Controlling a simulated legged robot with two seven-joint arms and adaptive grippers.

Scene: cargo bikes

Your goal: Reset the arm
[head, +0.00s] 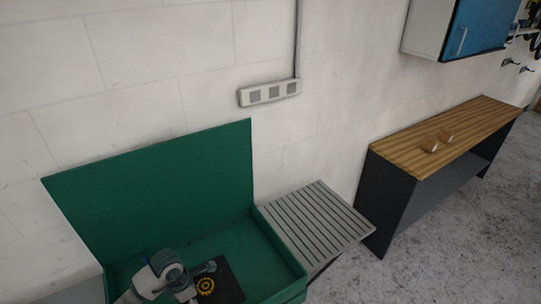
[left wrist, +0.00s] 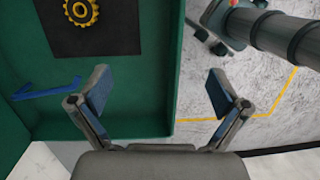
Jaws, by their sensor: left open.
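My left gripper (left wrist: 157,76) is open in the left wrist view. Its two fingers stand wide apart with nothing between them, over the edge of a green box (left wrist: 155,60). In the head view my left arm (head: 165,272) is low in the picture, over the green box (head: 290,262), and its fingers are hard to make out. My right gripper shows in neither view.
A yellow gear (head: 206,286) lies on a black pad (head: 229,284) in the box; a blue part (left wrist: 45,92) lies near it. A slatted grey surface (head: 315,222) adjoins the box. A wooden-topped bench (head: 455,135) stands right. Floor between is clear.

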